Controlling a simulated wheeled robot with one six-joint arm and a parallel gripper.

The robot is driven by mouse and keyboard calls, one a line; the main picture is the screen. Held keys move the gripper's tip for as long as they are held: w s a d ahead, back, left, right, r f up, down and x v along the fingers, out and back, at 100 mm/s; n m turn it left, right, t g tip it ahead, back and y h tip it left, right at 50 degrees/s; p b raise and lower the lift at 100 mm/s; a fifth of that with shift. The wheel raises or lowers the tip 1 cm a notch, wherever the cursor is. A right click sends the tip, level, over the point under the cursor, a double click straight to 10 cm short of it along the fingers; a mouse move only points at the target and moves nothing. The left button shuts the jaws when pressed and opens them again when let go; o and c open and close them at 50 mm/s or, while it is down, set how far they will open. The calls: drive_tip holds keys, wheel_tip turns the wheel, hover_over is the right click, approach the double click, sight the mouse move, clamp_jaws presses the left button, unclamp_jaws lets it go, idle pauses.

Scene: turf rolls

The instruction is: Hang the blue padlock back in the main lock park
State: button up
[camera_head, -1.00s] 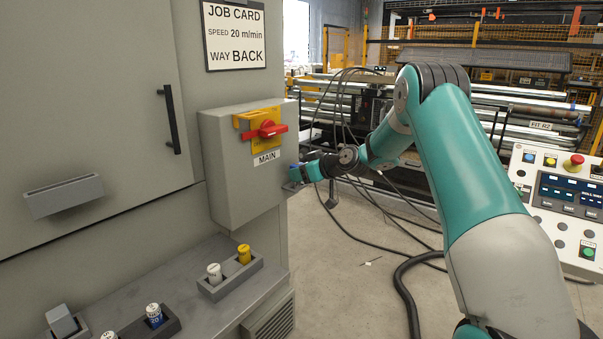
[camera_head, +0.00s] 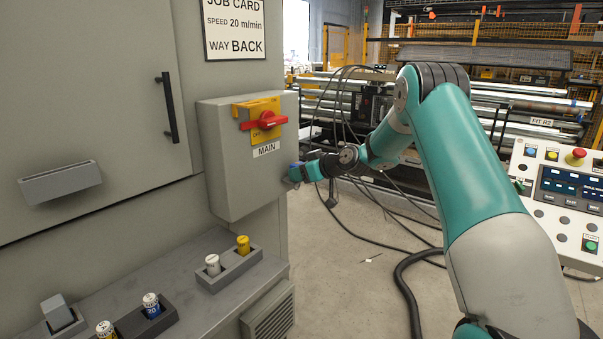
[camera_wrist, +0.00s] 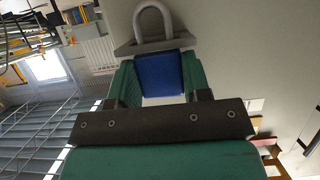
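The blue padlock (camera_wrist: 160,73) is between the two green fingers of my gripper (camera_wrist: 155,85), its body touching them on both sides. Its grey shackle (camera_wrist: 155,12) points away from the fingers, beside a pale wall surface. A grey angled plate (camera_wrist: 152,46) lies between shackle and body; I cannot tell whether the shackle is hooked on anything. In the head view my gripper (camera_head: 295,173) is small, at the lower right edge of the grey MAIN box (camera_head: 225,150). The padlock shows there only as a bluish patch. The lock park itself is not clear.
The MAIN box carries a red handle (camera_head: 264,121) on a yellow plate. Below left, a ledge bears a grey tray (camera_head: 228,270) with a white and a yellow piece, and a darker tray (camera_head: 150,325). A control panel (camera_head: 565,190) stands right; cables lie on the floor.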

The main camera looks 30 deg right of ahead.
drive_tip(key=o, duration=0.5)
drive_tip(key=shift+f, duration=0.2)
drive_tip(key=shift+o, duration=0.2)
drive_tip(key=b+v, duration=0.3)
drive_tip(key=v, duration=1.4)
drive_tip(key=shift+s+d+r, duration=0.15)
drive_tip(key=shift+s+r, duration=0.05)
drive_tip(key=shift+r, duration=0.1)
drive_tip(key=s+a+r+n+g+y+p, duration=0.1)
drive_tip(key=s+a+g, duration=0.2)
drive_tip(key=a, duration=0.9)
drive_tip(key=s+a+r+n+g+y+p, duration=0.15)
drive_tip(key=s+a+g, duration=0.25)
drive_tip(key=a, duration=0.9)
drive_tip(key=s+a+g+h+p, duration=0.1)
drive_tip(key=s+a, duration=0.4)
drive_tip(key=s, duration=0.6)
drive_tip(key=s+a+g+h+p, duration=0.1)
drive_tip(key=s+a+g, duration=0.3)
drive_tip(key=s, duration=0.7)
drive_tip(key=shift+s+a+f+g+h, duration=0.3)
drive_tip(key=shift+a+f+h, duration=0.15)
drive_tip(key=shift+a, duration=0.25)
